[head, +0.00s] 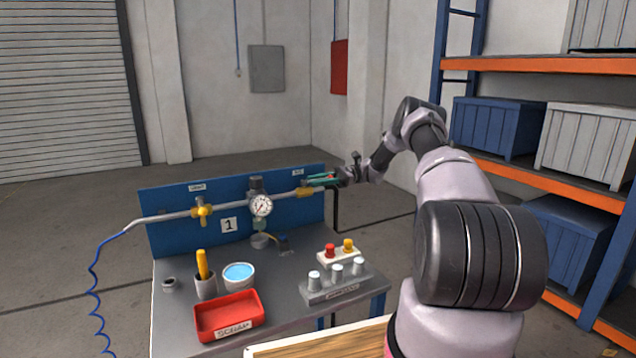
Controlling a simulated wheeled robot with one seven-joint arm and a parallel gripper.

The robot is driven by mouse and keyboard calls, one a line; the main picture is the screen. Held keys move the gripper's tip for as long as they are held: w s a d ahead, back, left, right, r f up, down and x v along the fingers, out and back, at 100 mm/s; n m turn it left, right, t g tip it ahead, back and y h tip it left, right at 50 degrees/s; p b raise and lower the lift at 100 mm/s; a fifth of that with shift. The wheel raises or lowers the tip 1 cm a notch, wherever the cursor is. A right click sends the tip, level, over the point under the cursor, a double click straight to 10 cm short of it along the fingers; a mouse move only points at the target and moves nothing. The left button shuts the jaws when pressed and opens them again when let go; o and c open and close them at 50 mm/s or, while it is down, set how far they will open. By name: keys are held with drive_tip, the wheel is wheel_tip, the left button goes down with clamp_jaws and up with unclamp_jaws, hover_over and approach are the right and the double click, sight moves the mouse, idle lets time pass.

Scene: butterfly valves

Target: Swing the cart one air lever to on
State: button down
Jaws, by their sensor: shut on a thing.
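The cart (178,295) marked 1 stands in front of me in the head view. A pipe with valves runs across its blue back panel (165,240). My gripper (340,177) reaches in from the right and is shut on the outer end of this air lever. The fingers are small in the view and partly hide the lever's end. The small label above the valve is too small to read.
A second brass valve (202,211) and a round gauge (261,205) are on the pipe to the left. A red tray (229,315), a blue-filled bowl (239,275), a cup (205,286) and a block with knobs (336,287) stand on the cart. A shelf rack (545,65) is at right.

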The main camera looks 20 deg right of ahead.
drive_tip(key=shift+w+a+n+g, duration=0.1)
drive_tip(key=shift+n+g, duration=0.2)
drive_tip(key=c, duration=0.9)
unclamp_jaws()
drive_tip(key=d, duration=0.3)
drive_tip(key=w+d, duration=0.1)
drive_tip(key=d, duration=0.3)
drive_tip(key=w+d, duration=0.1)
drive_tip(key=d, duration=0.2)
drive_tip(key=shift+w+d, duration=0.1)
drive_tip(key=shift+d, duration=0.2)
